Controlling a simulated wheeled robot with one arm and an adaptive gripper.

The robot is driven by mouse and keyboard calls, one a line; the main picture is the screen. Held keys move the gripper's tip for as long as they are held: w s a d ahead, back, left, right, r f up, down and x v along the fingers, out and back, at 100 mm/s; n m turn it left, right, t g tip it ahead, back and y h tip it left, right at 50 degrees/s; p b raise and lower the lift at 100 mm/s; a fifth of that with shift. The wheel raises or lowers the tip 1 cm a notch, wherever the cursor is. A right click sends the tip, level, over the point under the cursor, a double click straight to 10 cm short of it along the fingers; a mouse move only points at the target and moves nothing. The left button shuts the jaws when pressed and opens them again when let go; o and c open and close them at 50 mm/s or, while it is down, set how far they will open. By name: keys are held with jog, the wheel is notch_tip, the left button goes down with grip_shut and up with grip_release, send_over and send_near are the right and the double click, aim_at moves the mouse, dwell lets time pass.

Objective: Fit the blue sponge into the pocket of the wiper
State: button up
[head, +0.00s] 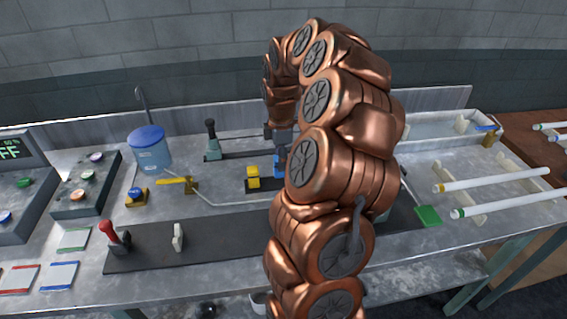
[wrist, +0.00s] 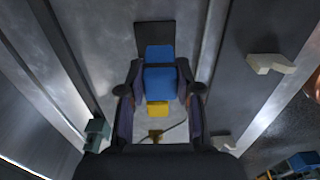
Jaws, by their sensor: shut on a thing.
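My gripper (wrist: 160,78) is shut on the blue sponge (wrist: 160,86), with a dark finger on each side of it. Another blue face (wrist: 159,54) shows just beyond; I cannot tell whether it is the same piece. A dark plate (wrist: 155,33) lies underneath on the metal bench. A yellow block (wrist: 157,109) is at the near side of the blue. In the head view the yellow block (head: 253,177) stands at the plate's left end, and blue (head: 280,160) shows beside my arm, which hides the rest. I cannot make out the wiper's pocket.
A green clamp (head: 211,142) stands behind to the left. Glass tubes (head: 490,180) lie at right.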

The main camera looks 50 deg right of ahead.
jog(key=s+a+r+b, duration=0.1)
jog(key=s+a+b, duration=0.3)
jog(key=a, duration=1)
jog(key=s, duration=0.2)
jog(key=shift+s+r, duration=0.2)
jog(key=shift+s, duration=0.1)
